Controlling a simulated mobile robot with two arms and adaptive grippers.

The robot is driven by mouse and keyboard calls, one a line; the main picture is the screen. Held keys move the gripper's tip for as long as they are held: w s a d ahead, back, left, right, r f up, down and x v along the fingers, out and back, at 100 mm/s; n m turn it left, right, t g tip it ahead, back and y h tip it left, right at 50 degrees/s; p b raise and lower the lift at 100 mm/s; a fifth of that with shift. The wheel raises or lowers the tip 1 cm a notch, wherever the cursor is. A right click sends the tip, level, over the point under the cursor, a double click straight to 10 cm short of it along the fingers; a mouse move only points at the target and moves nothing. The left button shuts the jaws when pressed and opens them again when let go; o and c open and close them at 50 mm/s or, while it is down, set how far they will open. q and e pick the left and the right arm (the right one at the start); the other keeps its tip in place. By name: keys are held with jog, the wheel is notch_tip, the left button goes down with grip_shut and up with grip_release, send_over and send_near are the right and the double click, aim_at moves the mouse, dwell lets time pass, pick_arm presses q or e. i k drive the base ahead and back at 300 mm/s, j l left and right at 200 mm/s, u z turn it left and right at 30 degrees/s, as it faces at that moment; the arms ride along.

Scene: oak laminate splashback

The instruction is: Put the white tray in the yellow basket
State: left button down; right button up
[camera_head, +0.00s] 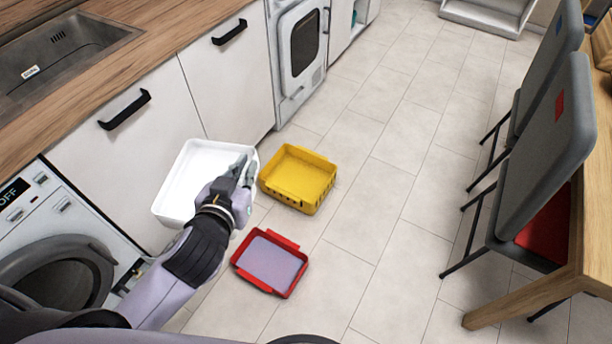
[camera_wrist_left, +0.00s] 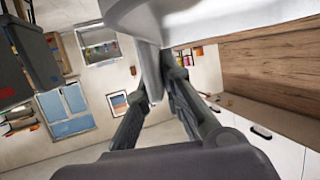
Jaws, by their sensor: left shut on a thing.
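The white tray (camera_head: 190,180) is held in the air in front of the lower cabinets, left of the yellow basket. My left gripper (camera_head: 241,172) is shut on the tray's right edge. In the left wrist view the tray (camera_wrist_left: 215,18) fills the top, with its rim between the fingers of my left gripper (camera_wrist_left: 158,85). The yellow basket (camera_head: 290,197) stands on the tiled floor, and its visible inside looks empty. My right gripper is not in view.
A red tray (camera_head: 262,288) with a lilac inside lies on the floor below the yellow basket in the picture. A washing machine (camera_head: 60,240) and cabinets (camera_head: 150,130) line the left. Grey chairs (camera_head: 545,150) and a wooden table (camera_head: 595,230) stand at right. The middle floor is clear.

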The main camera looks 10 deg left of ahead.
aim_at(300, 181)
jog(key=i+l+u, duration=0.4)
jog(key=i+l, duration=0.2)
jog(key=i+l+u, duration=0.25)
jog(key=l, duration=0.2)
jog(key=i+l+u, duration=0.2)
jog(key=l, duration=0.25)
jog(key=i+l+u, duration=0.15)
jog(key=i+l, duration=0.3)
jog(key=i+l+u, duration=0.2)
jog(key=i+l, duration=0.2)
jog(key=l, duration=0.15)
